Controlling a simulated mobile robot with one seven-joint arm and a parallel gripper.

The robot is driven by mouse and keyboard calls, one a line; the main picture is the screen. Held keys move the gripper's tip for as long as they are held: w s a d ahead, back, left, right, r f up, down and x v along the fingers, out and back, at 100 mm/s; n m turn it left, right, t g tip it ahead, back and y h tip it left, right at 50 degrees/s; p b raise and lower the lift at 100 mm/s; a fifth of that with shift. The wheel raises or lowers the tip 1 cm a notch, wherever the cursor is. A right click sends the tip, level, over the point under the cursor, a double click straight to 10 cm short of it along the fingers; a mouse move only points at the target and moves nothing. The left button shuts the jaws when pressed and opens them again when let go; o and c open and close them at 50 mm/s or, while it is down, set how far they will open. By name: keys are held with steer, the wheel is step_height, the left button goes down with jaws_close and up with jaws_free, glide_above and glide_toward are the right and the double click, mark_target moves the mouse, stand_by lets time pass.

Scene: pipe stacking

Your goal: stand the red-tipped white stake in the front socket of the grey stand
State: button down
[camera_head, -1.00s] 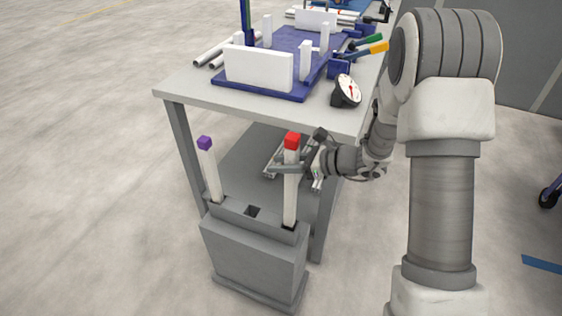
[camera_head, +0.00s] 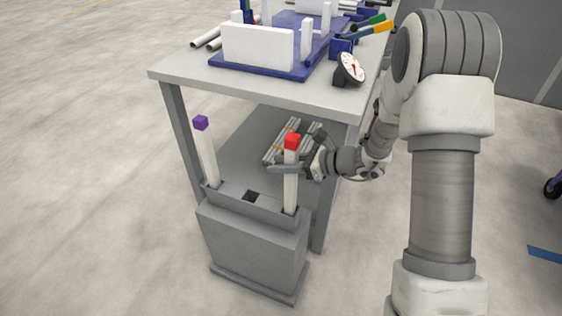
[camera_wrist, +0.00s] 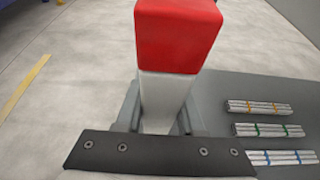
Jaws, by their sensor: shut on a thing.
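The white stake with a red tip (camera_head: 291,188) stands about upright at the right end of the grey stand (camera_head: 252,245). Its lower end is hidden at the right socket, inside the stand's rim; how deep it sits I cannot tell. My gripper (camera_head: 290,168) is shut on the stake's upper part, just below the red tip. In the wrist view the red-tipped stake (camera_wrist: 178,40) rises between the two grey fingers. A purple-tipped white stake (camera_head: 207,160) stands at the stand's left end. The middle socket (camera_head: 250,196) is empty and dark.
A grey table (camera_head: 200,80) stands behind the stand, with a blue tray (camera_head: 230,66) of white blocks and a dial gauge (camera_head: 350,68) on top. Bundles of bars (camera_wrist: 275,130) lie on its lower shelf. The floor left of the stand is clear.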

steer(key=shift+f, duration=0.3)
steer(key=shift+c, duration=2.2)
jaws_free()
steer(key=p+v, duration=0.5)
steer(key=v, duration=1.2)
steer(key=shift+d, duration=0.2)
